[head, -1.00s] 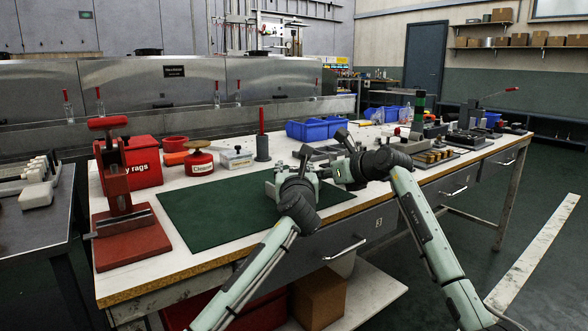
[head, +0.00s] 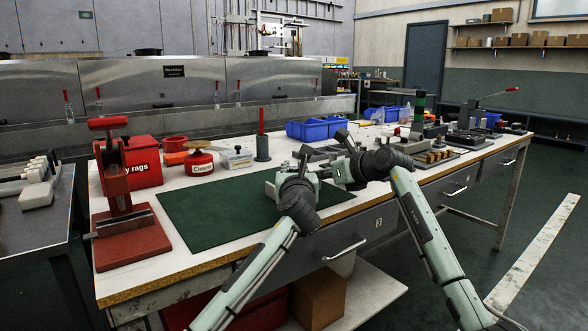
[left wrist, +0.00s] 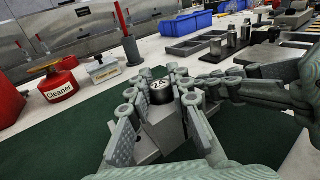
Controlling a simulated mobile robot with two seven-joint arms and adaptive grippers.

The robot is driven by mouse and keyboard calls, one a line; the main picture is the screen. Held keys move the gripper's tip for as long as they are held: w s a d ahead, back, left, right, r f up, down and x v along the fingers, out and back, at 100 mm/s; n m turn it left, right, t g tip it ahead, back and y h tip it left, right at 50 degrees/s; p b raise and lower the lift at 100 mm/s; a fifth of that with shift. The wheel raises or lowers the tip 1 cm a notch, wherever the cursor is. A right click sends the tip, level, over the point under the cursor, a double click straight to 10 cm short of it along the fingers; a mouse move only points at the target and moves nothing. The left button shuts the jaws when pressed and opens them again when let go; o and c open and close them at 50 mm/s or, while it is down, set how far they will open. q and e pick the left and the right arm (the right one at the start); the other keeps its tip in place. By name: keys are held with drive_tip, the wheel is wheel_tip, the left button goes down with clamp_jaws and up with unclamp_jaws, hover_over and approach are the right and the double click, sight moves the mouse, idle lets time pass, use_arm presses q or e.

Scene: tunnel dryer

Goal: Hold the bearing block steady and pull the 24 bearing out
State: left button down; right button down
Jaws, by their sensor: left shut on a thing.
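In the left wrist view, the grey bearing block (left wrist: 165,134) stands between the two fingers of my left gripper (left wrist: 160,138), which is shut on it above the green mat. The dark bearing (left wrist: 160,92), with a pale top marked 24, shows at the top of the block. My right gripper (left wrist: 180,82) reaches in from the right, with its fingertips close around or beside the bearing; whether they touch it is unclear. In the head view, my left gripper (head: 286,176) and right gripper (head: 325,172) meet over the mat's right part, and the arms largely hide the block and bearing.
The green mat (head: 215,205) lies bare to the left on the white bench. A red press (head: 115,190), a rags box (head: 142,162), a Cleaner tin (head: 199,163) and blue bins (head: 307,130) stand left and behind. Metal parts and fixtures crowd the bench on the right.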

sight(294, 167)
use_arm(q)
drive_tip(key=shift+r, duration=0.8)
idle(0.7)
drive_tip(key=shift+r, duration=0.55)
drive_tip(key=shift+r, duration=2.45)
use_arm(e)
drive_tip(key=c, duration=1.6)
unclamp_jaws()
